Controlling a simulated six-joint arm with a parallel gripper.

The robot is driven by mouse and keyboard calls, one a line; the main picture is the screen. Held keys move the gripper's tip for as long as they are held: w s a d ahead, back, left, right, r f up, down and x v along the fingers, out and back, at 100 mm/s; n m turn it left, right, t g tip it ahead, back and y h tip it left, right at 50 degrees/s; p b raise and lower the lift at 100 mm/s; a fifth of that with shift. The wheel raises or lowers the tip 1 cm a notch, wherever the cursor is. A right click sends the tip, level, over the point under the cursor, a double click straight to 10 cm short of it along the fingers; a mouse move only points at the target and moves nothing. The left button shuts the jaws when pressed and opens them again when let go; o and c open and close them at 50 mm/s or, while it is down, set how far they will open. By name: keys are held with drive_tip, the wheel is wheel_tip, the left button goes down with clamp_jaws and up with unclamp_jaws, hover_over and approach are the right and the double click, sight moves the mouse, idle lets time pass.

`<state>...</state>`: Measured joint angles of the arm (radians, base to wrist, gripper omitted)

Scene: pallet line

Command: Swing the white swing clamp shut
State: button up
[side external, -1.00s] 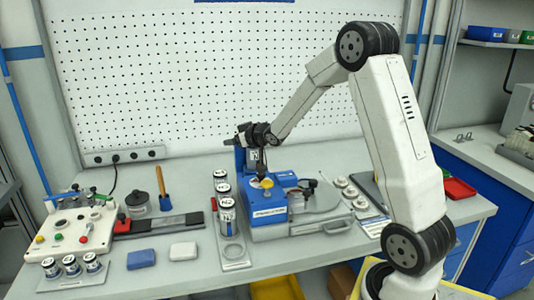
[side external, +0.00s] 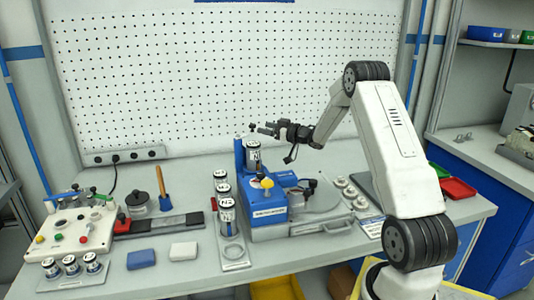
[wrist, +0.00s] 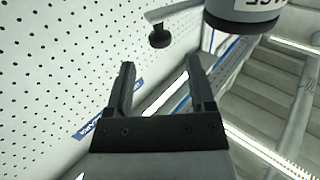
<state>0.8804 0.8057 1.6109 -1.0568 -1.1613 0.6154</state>
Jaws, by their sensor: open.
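A pale bar (wrist: 175,12) with a black knob (wrist: 158,37) shows at the top of the wrist view; it looks like the swing clamp's arm. In the side view a small black knob (side external: 251,127) stands above a labelled can (side external: 253,154) on the blue fixture (side external: 268,212). Whether the clamp is open or shut is too small to tell. My gripper (side external: 262,128) is level, just right of the knob and above the can. Its fingers (wrist: 158,92) are open and empty, and the knob lies beyond their tips. The can's end also shows in the wrist view (wrist: 243,14).
A yellow knob (side external: 267,183) rises from the fixture's front. Several cans (side external: 226,210) stand left of it. A round plate with a black-knobbed lever (side external: 316,195) lies on the right. A pegboard (side external: 240,75) stands behind the bench.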

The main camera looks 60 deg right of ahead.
drive_tip(key=w, duration=0.7)
drive_tip(key=shift+w+a, duration=0.25)
drive_tip(key=shift+w, duration=0.1)
clamp_jaws()
idle(1.5)
